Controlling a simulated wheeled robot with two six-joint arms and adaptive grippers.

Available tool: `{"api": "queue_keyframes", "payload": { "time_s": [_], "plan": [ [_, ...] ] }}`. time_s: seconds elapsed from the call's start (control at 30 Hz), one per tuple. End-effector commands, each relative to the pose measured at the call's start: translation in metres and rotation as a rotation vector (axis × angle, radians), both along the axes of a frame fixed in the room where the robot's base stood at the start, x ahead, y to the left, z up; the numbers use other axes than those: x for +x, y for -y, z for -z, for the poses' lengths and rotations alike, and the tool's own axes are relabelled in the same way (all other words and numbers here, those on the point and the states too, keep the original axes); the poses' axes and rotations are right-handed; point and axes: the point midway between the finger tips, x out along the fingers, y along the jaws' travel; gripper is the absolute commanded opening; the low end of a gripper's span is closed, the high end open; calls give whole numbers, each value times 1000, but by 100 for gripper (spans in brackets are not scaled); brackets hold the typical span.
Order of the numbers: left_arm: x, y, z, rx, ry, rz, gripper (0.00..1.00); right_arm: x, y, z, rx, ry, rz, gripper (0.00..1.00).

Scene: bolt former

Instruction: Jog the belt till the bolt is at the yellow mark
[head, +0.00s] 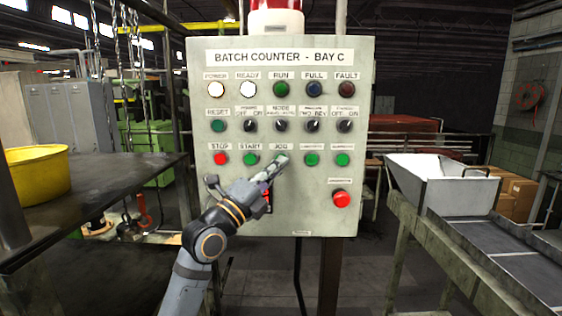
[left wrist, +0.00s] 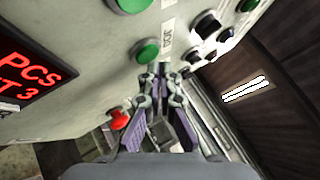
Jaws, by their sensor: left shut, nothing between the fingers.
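My left gripper (head: 280,163) is shut and empty at the front of the grey control box (head: 330,60). In the head view its tips cover the button under the JOG label (head: 280,148). In the left wrist view the shut fingertips (left wrist: 160,68) are close beside a green button (left wrist: 147,50) with the JOG label next to it. I cannot tell whether they touch it. A conveyor with a grey belt surface (head: 520,265) runs at the right. I see no bolt or yellow mark on it. My right gripper is not in view.
The START button (head: 250,159) and red STOP button (head: 221,159) are left of my fingertips. A red button (head: 341,199) sits lower right. A red-lit display (left wrist: 25,70) is partly hidden by my arm in the head view. A white hopper (head: 440,185) stands at the right, a yellow bin (head: 38,172) at the left.

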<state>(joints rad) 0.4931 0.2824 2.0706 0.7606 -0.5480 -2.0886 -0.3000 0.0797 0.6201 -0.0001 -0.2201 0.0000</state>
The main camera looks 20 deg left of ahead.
Motion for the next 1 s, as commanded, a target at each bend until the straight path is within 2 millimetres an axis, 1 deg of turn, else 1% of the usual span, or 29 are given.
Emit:
{"api": "queue_keyframes", "payload": {
  "time_s": [0.37, 0.8, 1.0],
  "plan": [
    [-4, 1, 0, 0, 0, 0, 0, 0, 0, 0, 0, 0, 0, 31],
    [-44, 13, 0, 1, 0, 0, 0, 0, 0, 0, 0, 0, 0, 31],
    [-51, 15, 0, 0, 0, 0, 0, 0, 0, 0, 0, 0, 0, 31]
  ]
}}
